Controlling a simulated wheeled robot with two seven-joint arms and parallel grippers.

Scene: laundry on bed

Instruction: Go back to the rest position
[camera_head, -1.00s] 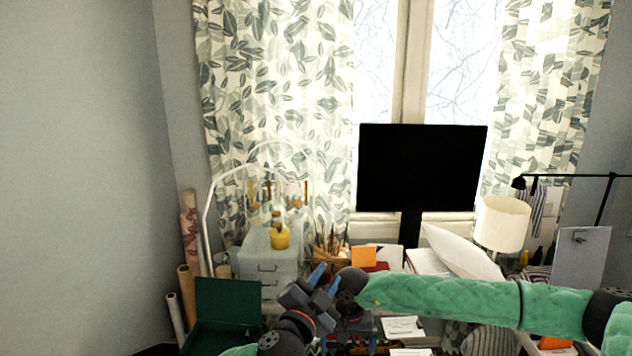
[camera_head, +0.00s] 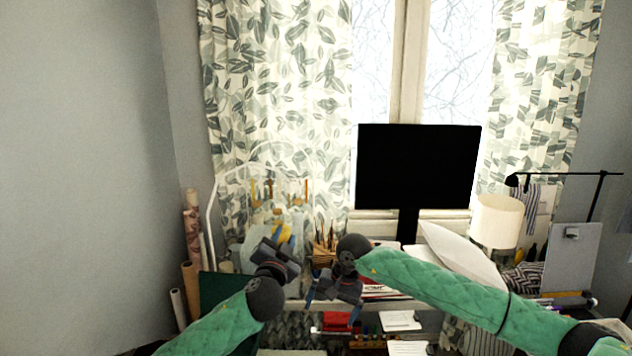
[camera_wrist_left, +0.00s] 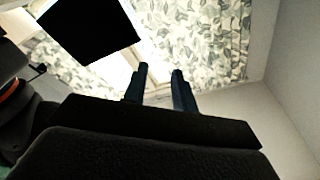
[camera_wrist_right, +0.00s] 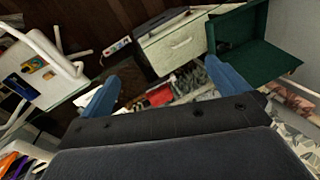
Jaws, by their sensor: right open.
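My right gripper (camera_head: 334,305) hangs pointing down, just right of the left one, in front of the desk. In the right wrist view its blue fingers (camera_wrist_right: 160,75) are wide apart and hold nothing. The two grippers are close together but appear apart.
A black monitor (camera_head: 418,165) and a lamp (camera_head: 495,221) stand behind my arms. A green box (camera_wrist_right: 240,40) and a white drawer unit (camera_wrist_right: 172,42) lie beyond the right fingers. Rolled tubes (camera_head: 191,240) lean at the left wall (camera_head: 80,150).

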